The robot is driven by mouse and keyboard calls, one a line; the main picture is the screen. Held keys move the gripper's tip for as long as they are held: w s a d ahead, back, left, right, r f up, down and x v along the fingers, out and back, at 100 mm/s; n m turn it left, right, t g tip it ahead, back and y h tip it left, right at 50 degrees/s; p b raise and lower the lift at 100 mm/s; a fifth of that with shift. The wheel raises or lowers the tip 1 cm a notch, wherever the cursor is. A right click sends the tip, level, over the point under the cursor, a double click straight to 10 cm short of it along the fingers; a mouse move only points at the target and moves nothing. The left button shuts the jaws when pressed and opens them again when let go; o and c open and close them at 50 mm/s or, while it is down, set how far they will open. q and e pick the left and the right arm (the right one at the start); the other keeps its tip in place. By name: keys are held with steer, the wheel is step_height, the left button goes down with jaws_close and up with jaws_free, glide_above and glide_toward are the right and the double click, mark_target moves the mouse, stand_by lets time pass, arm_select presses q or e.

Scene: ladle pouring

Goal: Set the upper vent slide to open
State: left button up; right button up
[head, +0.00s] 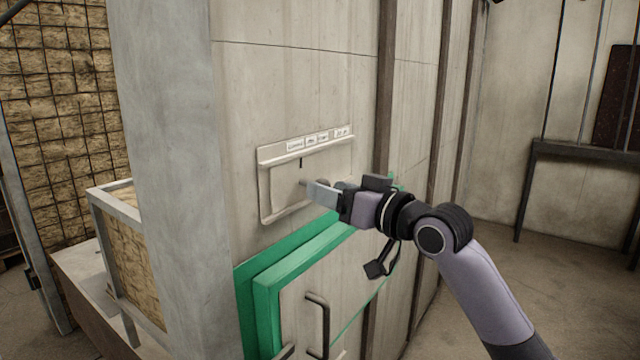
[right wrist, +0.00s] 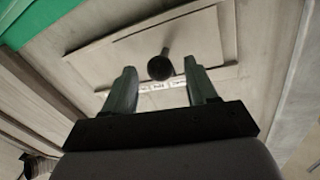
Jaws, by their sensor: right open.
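The upper vent slide (head: 284,188) is a pale plate in a railed frame on the wall, above the green-framed door. A row of small labels (head: 320,138) runs above it; their text is too small to read surely. A short dark mark (head: 300,162) on the plate stands below the left part of the row. Its knob (right wrist: 160,66) has a dark round end on a thin stem. My right gripper (head: 316,190) is open at the knob. In the right wrist view the knob shows between the fingertips, with gaps on both sides; its depth between them is unclear.
The green door frame (head: 262,290) with a dark handle (head: 318,325) lies below the slide. A grey post (head: 175,180) stands at the left, with a straw-filled crate (head: 135,255) behind it. A dark table (head: 575,150) stands far right. The floor at right is clear.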

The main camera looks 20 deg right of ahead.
arm_select(q)
steer(key=shift+r+p, duration=0.3)
steer(key=shift+r, duration=0.1)
arm_select(e)
steer(key=shift+x, duration=1.65)
steer(key=shift+c, duration=0.3)
jaws_close()
steer(key=shift+d, duration=0.1)
steer(key=shift+w+d+f, duration=0.1)
